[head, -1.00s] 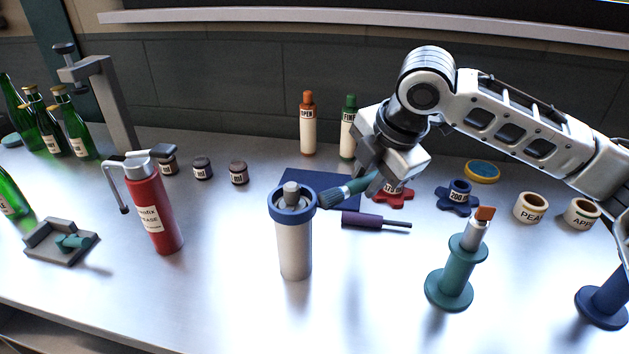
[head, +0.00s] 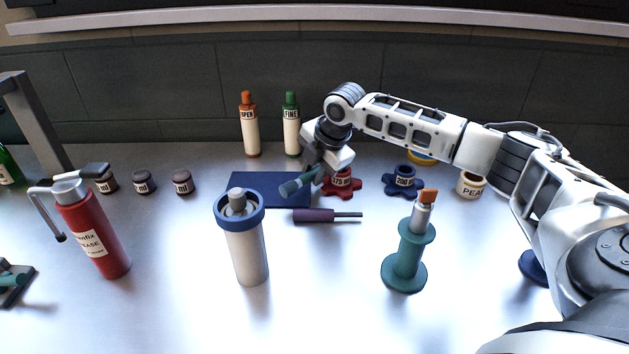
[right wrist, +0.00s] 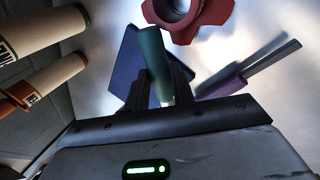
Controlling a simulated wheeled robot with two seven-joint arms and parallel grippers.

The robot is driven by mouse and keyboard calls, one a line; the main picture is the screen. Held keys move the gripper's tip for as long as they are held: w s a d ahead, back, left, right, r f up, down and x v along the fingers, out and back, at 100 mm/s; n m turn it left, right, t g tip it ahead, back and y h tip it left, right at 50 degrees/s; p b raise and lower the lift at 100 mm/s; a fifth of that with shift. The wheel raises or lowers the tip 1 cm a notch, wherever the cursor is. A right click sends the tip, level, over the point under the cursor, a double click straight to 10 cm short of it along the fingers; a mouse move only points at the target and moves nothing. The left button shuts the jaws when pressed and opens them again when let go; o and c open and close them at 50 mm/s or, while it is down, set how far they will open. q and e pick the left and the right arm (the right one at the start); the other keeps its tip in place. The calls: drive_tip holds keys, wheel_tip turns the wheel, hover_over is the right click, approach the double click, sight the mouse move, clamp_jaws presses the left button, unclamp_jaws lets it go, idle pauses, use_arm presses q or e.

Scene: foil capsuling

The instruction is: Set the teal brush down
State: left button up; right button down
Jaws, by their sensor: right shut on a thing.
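The teal brush (head: 298,186) is in my right gripper (head: 318,172), its head pointing left and toward the front. In the head view it overlaps the right part of a dark blue mat (head: 252,197); whether it touches the mat I cannot tell. In the right wrist view the brush's teal part (right wrist: 153,52) stands out between the two dark fingers of the gripper (right wrist: 162,90), which are shut on it. The mat (right wrist: 126,62) shows behind it. My left gripper is not in view.
A purple-handled tool (head: 314,215) lies just in front of the mat. A red star-shaped piece (head: 341,184) is close on the right. Orange-capped (head: 249,130) and green-capped (head: 291,130) bottles stand behind. A blue-rimmed canister (head: 246,250) stands in front.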

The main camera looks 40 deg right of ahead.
drive_tip(key=shift+f, duration=1.5)
drive_tip(key=c, duration=1.2)
unclamp_jaws()
drive_tip(key=shift+s+r, duration=0.1)
drive_tip(key=v, duration=1.1)
drive_tip(key=shift+s+r+p, duration=0.1)
drive_tip(key=shift+r+p, duration=0.2)
drive_tip(key=shift+r, duration=0.1)
drive_tip(key=shift+f, duration=0.1)
